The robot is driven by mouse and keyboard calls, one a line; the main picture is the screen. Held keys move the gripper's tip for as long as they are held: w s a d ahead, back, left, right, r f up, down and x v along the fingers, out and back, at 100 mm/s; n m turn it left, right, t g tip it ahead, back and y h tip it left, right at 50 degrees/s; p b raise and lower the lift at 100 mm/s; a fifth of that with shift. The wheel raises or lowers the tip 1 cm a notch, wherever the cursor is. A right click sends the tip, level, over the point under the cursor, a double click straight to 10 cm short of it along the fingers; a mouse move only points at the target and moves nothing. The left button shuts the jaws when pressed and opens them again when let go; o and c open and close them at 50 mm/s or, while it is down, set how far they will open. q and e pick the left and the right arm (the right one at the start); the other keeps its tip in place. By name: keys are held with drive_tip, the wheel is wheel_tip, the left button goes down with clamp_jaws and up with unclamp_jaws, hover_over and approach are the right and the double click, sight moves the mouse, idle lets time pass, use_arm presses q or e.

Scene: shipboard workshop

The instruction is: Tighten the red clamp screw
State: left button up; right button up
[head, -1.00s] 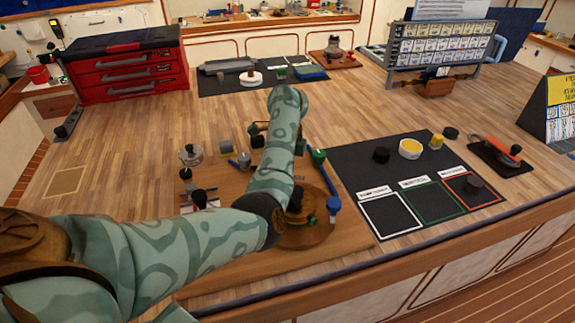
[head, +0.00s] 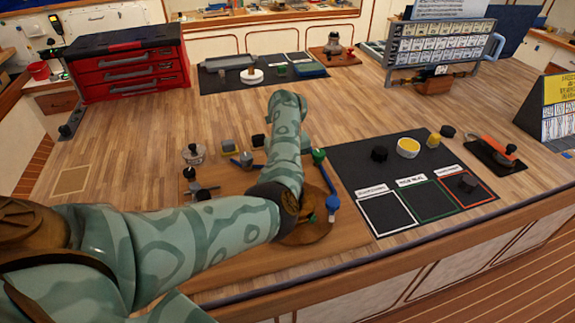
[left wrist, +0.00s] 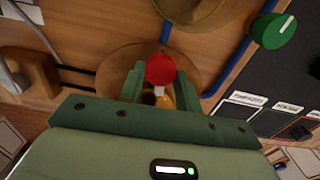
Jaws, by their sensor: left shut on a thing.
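The red clamp screw (left wrist: 160,69) shows as a round red head in the left wrist view, above a round wooden base (left wrist: 118,62). My left gripper (left wrist: 160,78) has its two green fingers on either side of the red head, and they are shut on it. A pale piece and an orange-yellow part show just below the head between the fingers. In the head view my patterned left arm covers the screw and the gripper. The round wooden base (head: 305,235) shows partly beside the arm there. My right gripper is in neither view.
A green knob (left wrist: 273,30) and a blue pipe (left wrist: 232,72) lie right of the fingers. A black mat (head: 350,160) with outlined squares lies right of the wooden board (head: 225,255). A red tool chest (head: 125,62) stands at the back left. Bare worktop lies behind the board.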

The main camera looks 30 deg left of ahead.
use_arm(q)
drive_tip(key=shift+r+m+p, duration=0.1)
drive_tip(key=shift+m+p, duration=0.3)
drive_tip(key=shift+m, duration=0.7)
drive_tip(key=shift+a, duration=0.1)
drive_tip(key=o, duration=1)
drive_tip(key=shift+c, duration=0.2)
wheel_tip(320, 180, up, 16)
drive_tip(key=p, duration=0.3)
